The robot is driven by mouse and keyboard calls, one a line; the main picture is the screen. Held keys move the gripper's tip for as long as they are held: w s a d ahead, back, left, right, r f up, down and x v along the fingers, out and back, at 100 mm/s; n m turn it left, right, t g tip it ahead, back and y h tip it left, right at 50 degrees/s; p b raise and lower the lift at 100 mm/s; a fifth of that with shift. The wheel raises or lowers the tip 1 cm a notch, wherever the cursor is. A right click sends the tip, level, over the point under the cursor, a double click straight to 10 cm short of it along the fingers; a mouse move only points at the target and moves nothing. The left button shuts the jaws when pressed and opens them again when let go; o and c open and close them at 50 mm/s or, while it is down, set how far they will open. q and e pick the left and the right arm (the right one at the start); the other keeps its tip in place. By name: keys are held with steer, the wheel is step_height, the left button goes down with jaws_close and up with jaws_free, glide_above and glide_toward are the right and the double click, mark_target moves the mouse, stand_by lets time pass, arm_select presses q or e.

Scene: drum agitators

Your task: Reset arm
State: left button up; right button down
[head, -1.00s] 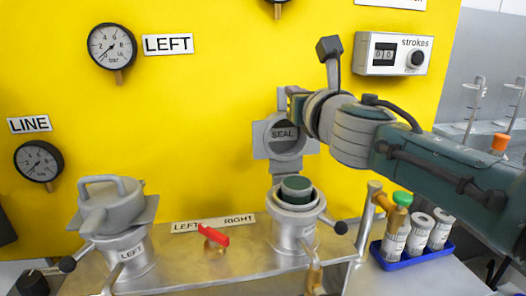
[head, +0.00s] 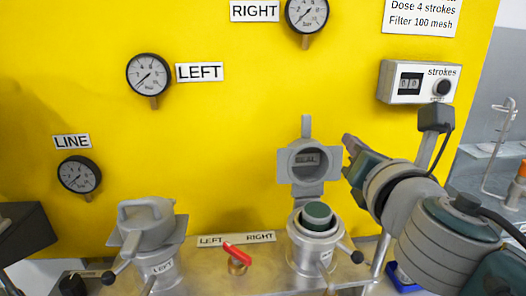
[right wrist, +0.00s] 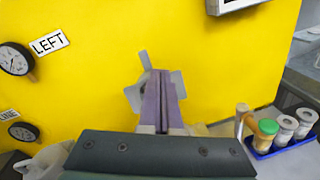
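My right gripper (head: 350,155) is beside the open lid (head: 306,162) of the right housing, above the table. In the right wrist view its two fingers (right wrist: 163,100) lie together with nothing seen between them, in front of the lid. The right housing (head: 315,250) is open, with a dark green round part (head: 317,214) in its mouth. The left housing (head: 150,245) has its grey handled lid on. My left gripper does not show; a dark box at the left edge may be part of my left arm.
A red-handled valve (head: 237,256) stands between the housings. Gauges (head: 148,75) and a strokes counter (head: 420,83) are on the yellow wall. In the right wrist view a blue tray (right wrist: 262,152) holds a green-capped bottle (right wrist: 265,133) and white-grey canisters (right wrist: 284,130).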

steer(key=s+d+f+m+g+h, duration=0.1)
steer(key=s+d+f+m+g, duration=0.15)
steer(key=s+m, duration=0.35)
steer(key=s+d+f+m+g+h, duration=0.1)
steer(key=s+d+f+m+g, duration=0.2)
steer(key=m, duration=0.4)
steer(key=s+a+f+m+g+y, duration=0.2)
steer(key=s+f+m+g, duration=0.15)
steer(key=s+m, duration=0.65)
steer(key=s+a+f+m+g+y, duration=0.25)
steer(key=s+m+g, duration=0.25)
steer(key=s, duration=0.9)
step_height(320, 180, up, 28)
steer(key=p, duration=2.8)
steer(key=shift+w+r+p, duration=0.2)
steer(key=shift+p, duration=0.1)
steer(key=shift+h, duration=0.25)
